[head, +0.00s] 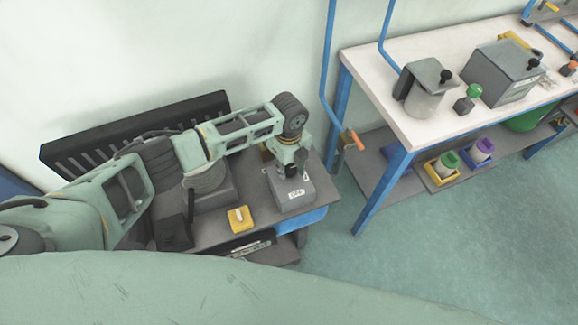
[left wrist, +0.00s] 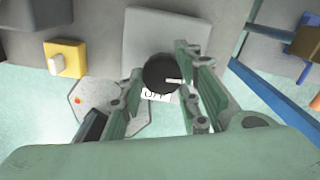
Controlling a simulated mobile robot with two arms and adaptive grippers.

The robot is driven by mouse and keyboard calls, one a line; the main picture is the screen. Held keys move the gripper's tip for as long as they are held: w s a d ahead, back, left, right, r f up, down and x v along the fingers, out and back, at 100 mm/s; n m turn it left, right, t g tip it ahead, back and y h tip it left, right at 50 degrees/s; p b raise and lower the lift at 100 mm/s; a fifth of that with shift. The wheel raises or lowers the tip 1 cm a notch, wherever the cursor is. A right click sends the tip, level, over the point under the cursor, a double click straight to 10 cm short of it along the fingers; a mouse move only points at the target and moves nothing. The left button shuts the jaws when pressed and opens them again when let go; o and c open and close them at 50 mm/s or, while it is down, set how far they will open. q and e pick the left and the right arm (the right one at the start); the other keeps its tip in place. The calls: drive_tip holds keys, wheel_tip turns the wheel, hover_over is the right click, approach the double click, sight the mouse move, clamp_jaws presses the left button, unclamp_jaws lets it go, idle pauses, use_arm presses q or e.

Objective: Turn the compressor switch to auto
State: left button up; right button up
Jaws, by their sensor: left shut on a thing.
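The compressor switch is a grey box (head: 291,192) with a round black knob (left wrist: 159,72) on top. It stands on the grey bench at the middle of the head view. A white label (left wrist: 154,95) on the box, partly hidden by my fingers, seems to read OFF. A white mark on the knob points right in the left wrist view. My left gripper (head: 290,160) reaches down over the box from the left; in the left wrist view its fingers (left wrist: 160,86) stand on both sides of the knob, shut on it. My right gripper is not in view.
A yellow block (head: 240,218) with a white lever sits left of the box. A blue pipe with an orange handle (head: 354,139) hangs at the right. A white-topped table (head: 420,130) with equipment stands further right. The floor in front of it is clear.

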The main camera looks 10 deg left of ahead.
sight(289, 170)
use_arm(q)
drive_tip(key=shift+s+f+m, duration=0.2)
drive_tip(key=shift+s+m, duration=0.1)
drive_tip(key=shift+s, duration=0.05)
idle(0.3)
drive_tip(key=o, duration=1.1)
drive_tip(key=shift+r, duration=0.1)
drive_tip(key=shift+c, duration=0.2)
drive_tip(key=shift+w+r, duration=0.15)
drive_tip(key=shift+r, duration=0.35)
wheel_tip(289, 170, up, 11)
